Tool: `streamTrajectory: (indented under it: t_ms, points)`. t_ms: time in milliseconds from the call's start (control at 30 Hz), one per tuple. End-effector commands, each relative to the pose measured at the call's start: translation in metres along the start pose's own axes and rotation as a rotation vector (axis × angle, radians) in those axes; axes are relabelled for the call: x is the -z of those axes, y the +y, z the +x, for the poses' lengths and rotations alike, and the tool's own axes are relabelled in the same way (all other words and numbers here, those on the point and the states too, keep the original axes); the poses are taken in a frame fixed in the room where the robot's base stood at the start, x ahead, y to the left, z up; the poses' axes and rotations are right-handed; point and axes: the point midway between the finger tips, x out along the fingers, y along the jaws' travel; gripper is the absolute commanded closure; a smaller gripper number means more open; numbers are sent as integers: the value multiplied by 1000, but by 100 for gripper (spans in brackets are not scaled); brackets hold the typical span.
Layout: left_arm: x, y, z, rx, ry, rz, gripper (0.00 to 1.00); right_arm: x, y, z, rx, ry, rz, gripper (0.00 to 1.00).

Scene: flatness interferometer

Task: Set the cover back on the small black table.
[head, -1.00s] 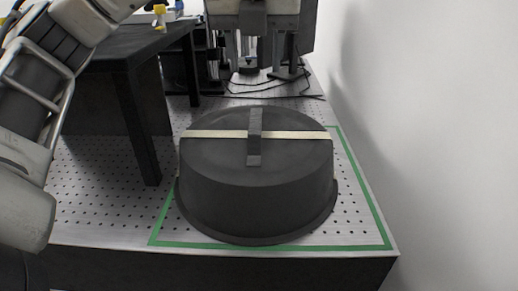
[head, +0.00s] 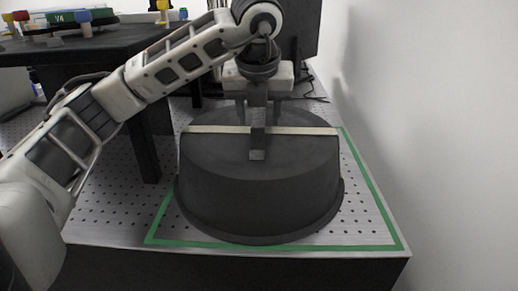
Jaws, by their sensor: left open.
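The cover (head: 225,180) is a round black drum with a flared rim, a pale stripe across its top and a raised black handle (head: 257,142). It sits upright on the perforated metal plate, inside a green tape outline. My left gripper (head: 258,108) points down at the handle, its fingers apart on either side of the handle's far part. I cannot tell whether they touch it. The black table (head: 110,42) stands at the upper left, partly hidden by my left arm. My right gripper is out of view.
The table top carries a green block marked V4 (head: 82,16) and several coloured knobs. A table leg (head: 143,150) stands left of the cover. A white wall (head: 430,140) closes off the right side. The perforated plate's front edge (head: 240,252) is close to the cover.

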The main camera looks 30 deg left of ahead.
Motion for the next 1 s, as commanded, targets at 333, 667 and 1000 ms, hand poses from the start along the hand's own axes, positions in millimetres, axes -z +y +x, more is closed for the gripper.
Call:
streamTrajectory:
  t_ms: [333, 667, 1000]
  points:
    - [0, 0, 6, 1, -1, 0, 53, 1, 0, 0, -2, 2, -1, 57]
    - [1, 0, 8, 2, -1, 0, 61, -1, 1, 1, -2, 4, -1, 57]
    - [0, 0, 7, 3, -2, 0, 100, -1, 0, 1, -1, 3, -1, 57]
